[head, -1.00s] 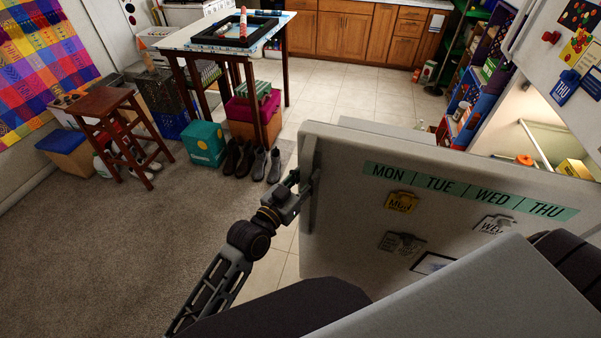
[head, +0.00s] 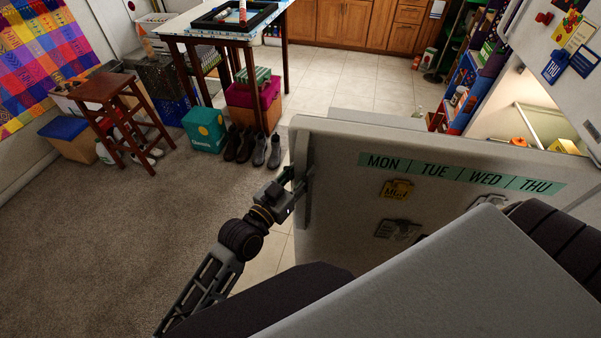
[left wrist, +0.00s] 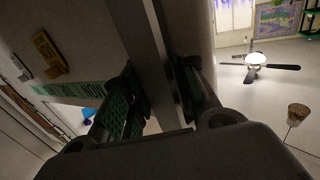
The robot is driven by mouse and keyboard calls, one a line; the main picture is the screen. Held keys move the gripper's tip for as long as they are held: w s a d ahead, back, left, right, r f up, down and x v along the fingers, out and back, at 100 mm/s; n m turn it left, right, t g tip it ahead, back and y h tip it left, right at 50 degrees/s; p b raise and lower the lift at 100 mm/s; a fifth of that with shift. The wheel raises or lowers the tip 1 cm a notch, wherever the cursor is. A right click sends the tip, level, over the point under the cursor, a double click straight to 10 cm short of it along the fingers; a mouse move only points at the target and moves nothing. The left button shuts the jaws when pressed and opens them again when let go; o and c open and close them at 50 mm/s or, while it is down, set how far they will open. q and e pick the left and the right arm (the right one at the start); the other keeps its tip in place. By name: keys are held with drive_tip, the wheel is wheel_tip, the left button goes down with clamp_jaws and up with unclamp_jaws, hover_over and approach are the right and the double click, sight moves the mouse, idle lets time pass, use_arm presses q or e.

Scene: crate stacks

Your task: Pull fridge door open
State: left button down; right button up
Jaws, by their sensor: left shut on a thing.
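The fridge door (head: 340,160) stands open, its outer face with a day-of-week strip turned toward me in the head view. The lit fridge inside (head: 540,115) shows at the right, past the door. The door handle (head: 306,200) is a vertical bar on the door's left edge. My left gripper (head: 295,184) is shut on this handle. In the left wrist view the handle (left wrist: 150,50) runs between the two fingers of the left gripper (left wrist: 163,98). My right gripper is not in view. Parts of my own body cover the lower door.
A table (head: 180,24) with a black tray stands at the back, with shoes (head: 252,145) and boxes under it. A red-brown stool (head: 110,95) and a teal box (head: 205,128) are at the left. Carpet (head: 120,220) left of the door is clear.

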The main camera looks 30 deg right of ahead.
use_arm(q)
drive_tip(key=shift+w, duration=0.1)
drive_tip(key=c, duration=1.2)
unclamp_jaws()
drive_tip(key=shift+a, duration=0.1)
drive_tip(key=shift+o, duration=0.2)
drive_tip(key=v, duration=1.2)
drive_tip(key=shift+f, duration=0.1)
